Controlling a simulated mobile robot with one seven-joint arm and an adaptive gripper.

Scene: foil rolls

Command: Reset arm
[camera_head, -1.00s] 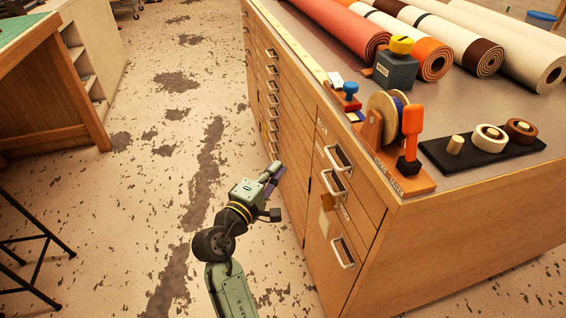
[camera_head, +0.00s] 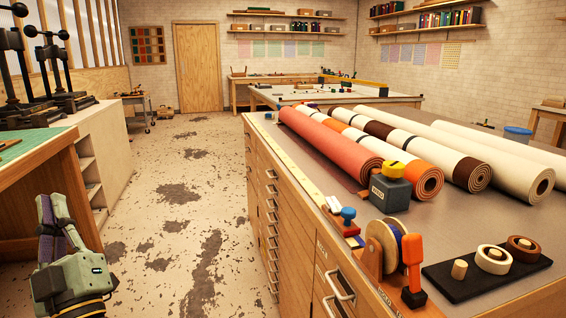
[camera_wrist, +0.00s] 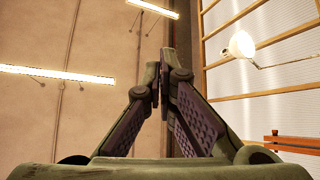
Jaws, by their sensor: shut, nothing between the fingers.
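My gripper (camera_head: 55,212) is at the lower left of the head view, pointing up, beside the green-topped bench and over the floor aisle. Its fingers are shut and empty. In the wrist view the fingertips (camera_wrist: 160,68) meet in the middle, with the ceiling and wall lights behind them. The gripper is well apart from the wooden drawer cabinet (camera_head: 285,225) and touches nothing that I can see.
On the cabinet lie several foil rolls, including a red one (camera_head: 330,145), a grey block with a yellow knob (camera_head: 391,185), a tape dispenser (camera_head: 385,250) and a black peg board (camera_head: 485,275). The green-topped bench (camera_head: 40,150) stands at left. The floor aisle (camera_head: 190,200) is clear.

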